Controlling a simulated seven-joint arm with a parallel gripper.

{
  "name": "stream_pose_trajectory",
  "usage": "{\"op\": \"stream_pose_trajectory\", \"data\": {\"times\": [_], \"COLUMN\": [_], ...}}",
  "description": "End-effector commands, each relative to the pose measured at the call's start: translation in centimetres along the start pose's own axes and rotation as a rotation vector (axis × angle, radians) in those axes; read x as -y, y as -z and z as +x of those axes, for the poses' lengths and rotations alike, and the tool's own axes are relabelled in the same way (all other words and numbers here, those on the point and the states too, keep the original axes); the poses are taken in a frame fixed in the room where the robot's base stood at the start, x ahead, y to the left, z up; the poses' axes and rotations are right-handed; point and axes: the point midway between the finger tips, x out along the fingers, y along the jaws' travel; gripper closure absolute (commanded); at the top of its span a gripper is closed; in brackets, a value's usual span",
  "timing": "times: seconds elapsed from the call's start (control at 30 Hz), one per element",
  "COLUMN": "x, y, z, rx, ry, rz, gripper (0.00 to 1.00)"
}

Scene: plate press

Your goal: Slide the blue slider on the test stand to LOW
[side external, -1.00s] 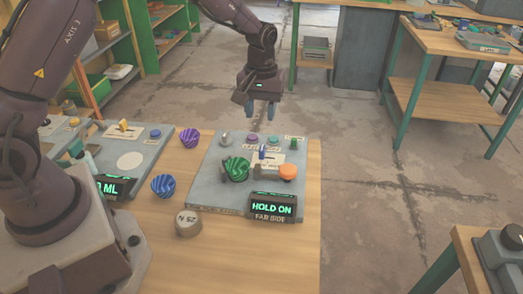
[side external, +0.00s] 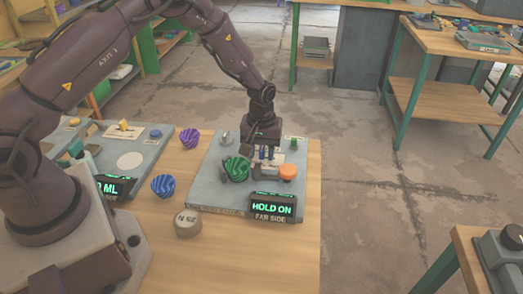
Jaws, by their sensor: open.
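The test stand (side external: 214,190) is a grey panel on the wooden bench, with a lit display (side external: 272,208) reading "HOLD ON" above the words "FAR SIDE". My gripper (side external: 267,156) is open and points down, low over the middle of the stand. Its blue-tipped fingers are at the pale plate where the blue slider (side external: 262,154) stands. The slider is largely hidden by the fingers, and I cannot tell whether they touch it. The LOW marking is too small to read.
A green striped ball (side external: 236,169) and an orange knob (side external: 288,172) sit close to the gripper on the stand. Purple (side external: 189,139) and blue (side external: 163,186) balls and a grey weight (side external: 188,223) are on the bench to the left. The bench's front right is clear.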

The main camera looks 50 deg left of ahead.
Motion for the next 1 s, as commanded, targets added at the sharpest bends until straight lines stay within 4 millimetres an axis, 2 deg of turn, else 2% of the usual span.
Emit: {"op": "stream_pose_trajectory", "data": {"times": [0.27,0.43,0.47,0.67,0.83,1.0], "x": [0.0,0.0,0.0,-0.4,-2.9,-4.0], "y": [0.0,0.0,0.0,0.0,0.0,0.0], "z": [0.1,0.1,0.1,0.1,0.1,0.1], "rx": [0.0,0.0,0.0,-0.001,-0.002,-0.001], "ry": [-0.001,-0.001,0.0,-0.001,-0.002,-0.002], "rz": [0.0,0.0,0.0,0.002,0.004,0.001], "gripper": [0.6,0.96,1.0,1.0,1.0,1.0]}}
